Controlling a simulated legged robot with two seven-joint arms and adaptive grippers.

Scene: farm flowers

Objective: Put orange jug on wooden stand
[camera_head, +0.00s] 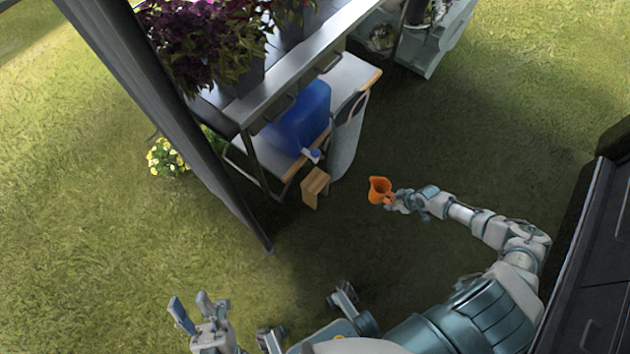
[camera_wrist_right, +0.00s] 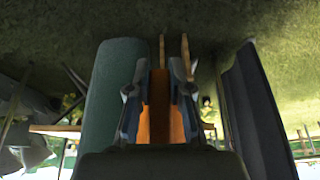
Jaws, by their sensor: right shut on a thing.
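The orange jug (camera_head: 379,189) is held in the air by my right gripper (camera_head: 391,202), right of the stand in the head view. The jug's orange side also shows between the fingers in the right wrist view (camera_wrist_right: 160,118). My right gripper is shut on the jug. The small wooden stand (camera_head: 315,186) is on the ground just below the blue container's tap, apart from the jug. My left gripper (camera_head: 191,312) is open and empty at the lower left of the head view, over the grass.
A shelf table (camera_head: 357,72) carries a large blue container (camera_head: 301,118) with a tap. Purple potted plants (camera_head: 205,45) are above. A dark cabinet (camera_head: 595,260) is at the right. Grass between stand and jug is clear.

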